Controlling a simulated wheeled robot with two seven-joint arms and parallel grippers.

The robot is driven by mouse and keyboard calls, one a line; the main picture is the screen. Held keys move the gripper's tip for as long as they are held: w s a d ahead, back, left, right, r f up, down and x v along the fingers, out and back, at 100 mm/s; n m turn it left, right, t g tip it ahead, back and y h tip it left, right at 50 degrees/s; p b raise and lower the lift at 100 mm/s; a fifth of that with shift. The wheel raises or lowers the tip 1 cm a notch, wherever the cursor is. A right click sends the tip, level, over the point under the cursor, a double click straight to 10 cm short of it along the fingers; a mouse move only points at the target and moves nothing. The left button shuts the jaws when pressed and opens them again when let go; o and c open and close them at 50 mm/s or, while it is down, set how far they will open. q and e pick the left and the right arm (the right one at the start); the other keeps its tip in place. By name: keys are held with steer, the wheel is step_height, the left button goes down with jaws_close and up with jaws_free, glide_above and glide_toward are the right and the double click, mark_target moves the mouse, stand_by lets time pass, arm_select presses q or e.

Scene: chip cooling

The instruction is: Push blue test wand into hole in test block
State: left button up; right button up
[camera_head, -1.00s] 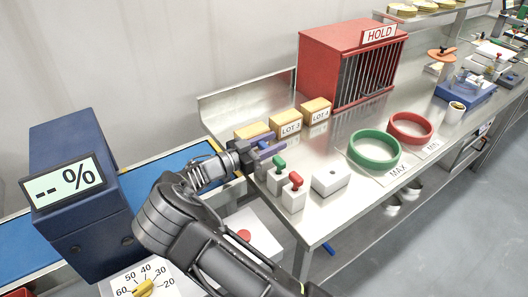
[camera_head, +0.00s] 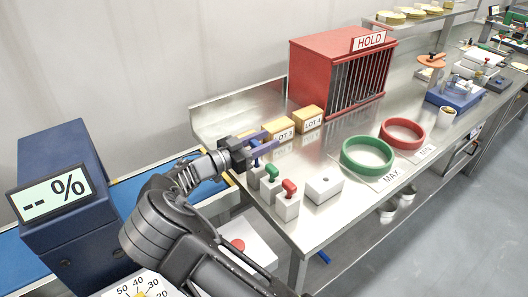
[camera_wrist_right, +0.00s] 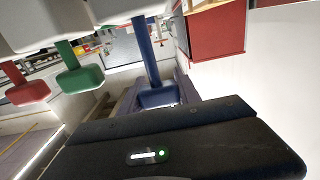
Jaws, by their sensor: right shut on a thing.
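My right gripper (camera_head: 262,145) is shut on the handle of the blue test wand (camera_wrist_right: 157,96), above the back left white holder. In the right wrist view a long stretch of the wand's blue shaft shows between the handle and a white block (camera_wrist_right: 118,10). I cannot tell whether its tip is still inside. In the head view the fingers partly hide the wand (camera_head: 256,161). The test block (camera_head: 323,189), a low white block with a small dark spot on top, stands to the right, apart from the wand. My left gripper is not in view.
Green (camera_head: 271,171) and red (camera_head: 290,186) wands stand in white holders between the gripper and the test block. Lot boxes (camera_head: 308,118) and the red HOLD cage (camera_head: 330,75) stand behind. Green (camera_head: 367,155) and red (camera_head: 403,133) rings lie right.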

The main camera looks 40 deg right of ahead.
step_height(320, 180, up, 6)
steer(key=b, duration=0.1)
steer(key=shift+r, duration=0.15)
stand_by(0.5)
